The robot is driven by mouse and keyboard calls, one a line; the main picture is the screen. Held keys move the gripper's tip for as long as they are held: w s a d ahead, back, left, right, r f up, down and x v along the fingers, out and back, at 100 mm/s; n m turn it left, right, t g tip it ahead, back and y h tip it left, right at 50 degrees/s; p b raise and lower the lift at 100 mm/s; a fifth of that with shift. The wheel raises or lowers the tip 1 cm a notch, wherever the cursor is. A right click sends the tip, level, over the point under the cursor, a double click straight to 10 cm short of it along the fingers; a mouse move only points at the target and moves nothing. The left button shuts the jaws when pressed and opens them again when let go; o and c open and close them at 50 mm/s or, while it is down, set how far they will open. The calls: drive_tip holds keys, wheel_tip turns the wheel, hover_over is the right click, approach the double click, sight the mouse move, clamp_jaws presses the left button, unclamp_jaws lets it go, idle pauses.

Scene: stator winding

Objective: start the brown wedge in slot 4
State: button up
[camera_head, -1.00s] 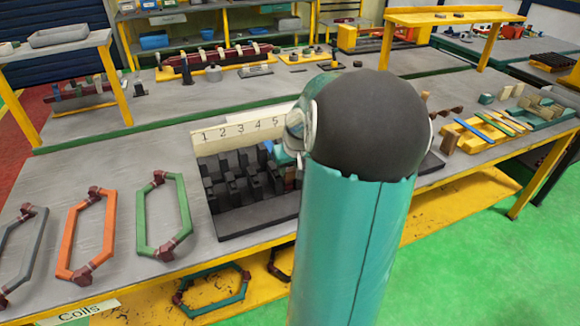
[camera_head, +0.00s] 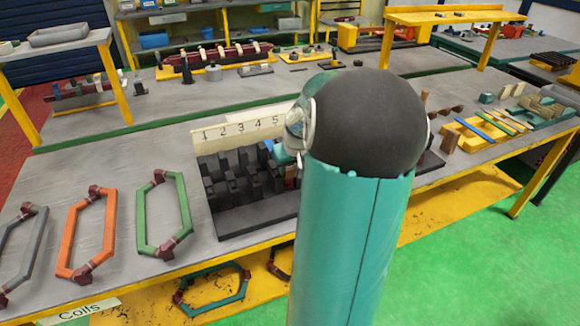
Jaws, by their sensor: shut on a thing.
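The dark slotted stator block (camera_head: 235,180) stands on the workbench left of my arm. A cream board (camera_head: 210,146) numbered 1 to 5 stands behind it. The slots lie in front of the numbers; the area near 4 and 5 is partly covered by my arm. My arm's black joint and teal link fill the middle of the view and hide my gripper and whatever it holds. Small teal and red patches show beside the arm at the block's right end, too small to identify. I cannot pick out the brown wedge at slot 4.
Green (camera_head: 164,213), orange (camera_head: 87,233) and grey (camera_head: 20,250) coils lie left of the block. A yellow tray (camera_head: 463,133) with coloured strips stands at the right, with a brown upright piece (camera_head: 449,140) beside it. The bench's front edge is close to the block.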

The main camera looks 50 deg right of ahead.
drive_tip(key=shift+w+d, duration=0.3)
drive_tip(key=shift+w, duration=0.25)
drive_tip(key=o, duration=1.1)
drive_tip(key=shift+w+a, duration=0.1)
drive_tip(key=shift+a, duration=0.2)
drive_tip(key=shift+d, duration=0.15)
